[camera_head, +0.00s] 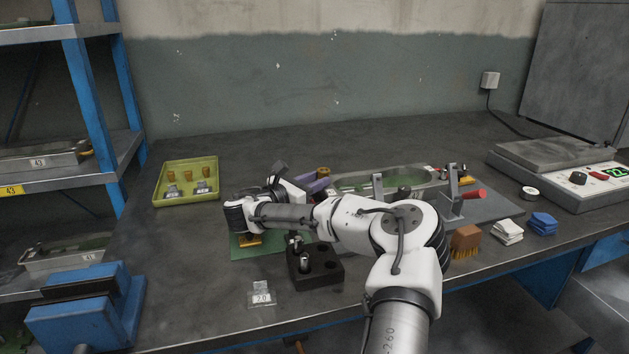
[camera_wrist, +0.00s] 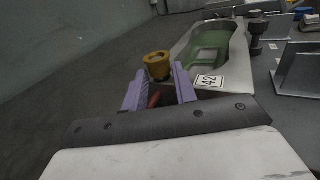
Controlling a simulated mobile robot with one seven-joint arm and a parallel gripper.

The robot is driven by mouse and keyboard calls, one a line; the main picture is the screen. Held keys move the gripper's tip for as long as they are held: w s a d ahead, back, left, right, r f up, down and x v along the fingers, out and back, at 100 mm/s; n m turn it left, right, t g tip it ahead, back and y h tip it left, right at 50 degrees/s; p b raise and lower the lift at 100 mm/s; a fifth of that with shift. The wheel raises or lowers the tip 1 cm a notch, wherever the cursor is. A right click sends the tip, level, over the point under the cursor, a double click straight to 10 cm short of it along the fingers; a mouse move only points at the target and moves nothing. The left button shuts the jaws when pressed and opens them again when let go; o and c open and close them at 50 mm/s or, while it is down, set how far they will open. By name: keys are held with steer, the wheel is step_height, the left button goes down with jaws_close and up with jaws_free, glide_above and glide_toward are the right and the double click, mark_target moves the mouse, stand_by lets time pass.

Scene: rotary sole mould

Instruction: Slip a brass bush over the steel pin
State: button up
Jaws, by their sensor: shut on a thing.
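My gripper (camera_head: 316,183) has purple fingers and reaches towards the left end of the mould (camera_head: 345,187). In the wrist view the fingers (camera_wrist: 158,82) are shut on a brass bush (camera_wrist: 157,65), held at their tips with its open top facing up. The bush also shows in the head view (camera_head: 323,172). It is beside the mould's grey rim; the frames do not show what is under it. No steel pin shows clearly at the bush. A dark, headed post (camera_wrist: 257,28) stands farther along the mould.
A yellow-green tray (camera_head: 187,197) at the left holds several brass bushes and small bags. A black block (camera_head: 325,279) with holes and steel parts stands in front of my arm. A brush (camera_head: 466,240) and cloths (camera_head: 507,231) lie at the right. The bench's back is clear.

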steer(key=shift+s+f, duration=0.1)
steer(key=shift+f, duration=0.35)
steer(key=o, duration=1.1)
steer(key=shift+f, duration=0.1)
steer(key=shift+o, duration=0.5)
steer(key=o, duration=0.3)
steer(key=shift+o, duration=0.2)
steer(key=shift+r+p, duration=0.9)
steer(key=shift+r, duration=0.2)
step_height(320, 180, up, 6)
steer(key=p, duration=0.4)
steer(key=shift+r, duration=0.15)
